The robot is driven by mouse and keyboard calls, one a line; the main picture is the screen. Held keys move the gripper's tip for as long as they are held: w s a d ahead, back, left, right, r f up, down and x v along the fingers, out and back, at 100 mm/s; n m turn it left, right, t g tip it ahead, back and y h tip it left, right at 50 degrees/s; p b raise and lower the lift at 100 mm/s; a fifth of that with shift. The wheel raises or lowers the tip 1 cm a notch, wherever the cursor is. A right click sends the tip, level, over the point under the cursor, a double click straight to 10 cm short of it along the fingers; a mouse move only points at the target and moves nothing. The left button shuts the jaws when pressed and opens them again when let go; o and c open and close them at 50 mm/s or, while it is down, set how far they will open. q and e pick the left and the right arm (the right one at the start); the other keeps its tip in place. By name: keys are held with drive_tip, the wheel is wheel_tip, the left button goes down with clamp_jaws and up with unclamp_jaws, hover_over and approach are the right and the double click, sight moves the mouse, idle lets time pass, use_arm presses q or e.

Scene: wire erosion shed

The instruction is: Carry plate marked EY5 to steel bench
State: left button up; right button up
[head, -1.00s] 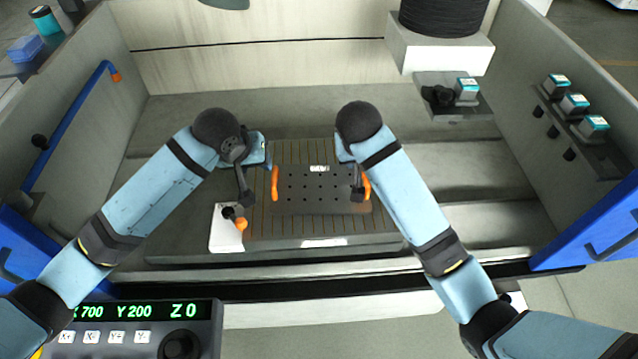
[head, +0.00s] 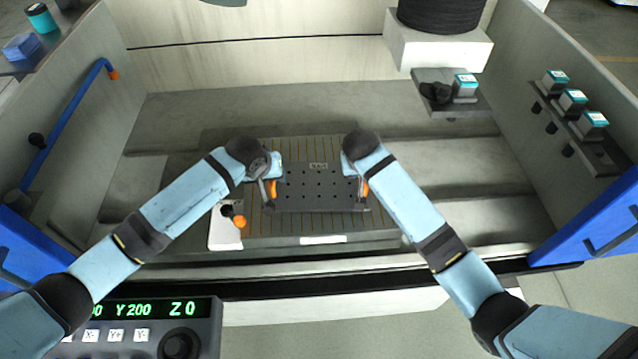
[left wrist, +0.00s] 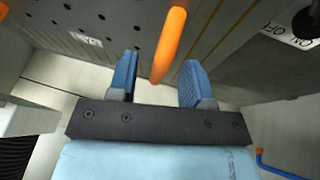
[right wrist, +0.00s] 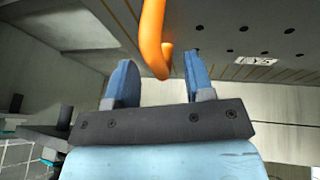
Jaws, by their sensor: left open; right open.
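The plate (head: 318,187) is dark grey, with rows of holes and an orange handle at each side. It lies flat on a slatted bed in the tank. Its small white label (head: 318,166) also shows in the right wrist view (right wrist: 256,62), too small to read surely. My left gripper (head: 268,188) is open at the left handle (left wrist: 168,45), which shows between its fingers in the left wrist view. My right gripper (head: 361,184) is open at the right handle (right wrist: 152,40), which shows between and beyond its fingers. I cannot identify a steel bench.
A white switch box (head: 225,228) with an orange knob stands close by my left gripper. Tank walls rise left and right. A shelf (head: 450,92) and a white block (head: 438,45) with a black spool are at the back right. A control panel (head: 150,325) is at the front left.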

use_arm(q)
drive_tip(key=shift+x, duration=0.85)
use_arm(e)
drive_tip(key=shift+x, duration=0.85)
use_arm(q)
clamp_jaws()
use_arm(e)
clamp_jaws()
use_arm(q)
drive_tip(key=shift+r, duration=0.1)
use_arm(e)
drive_tip(key=shift+w+r, duration=0.1)
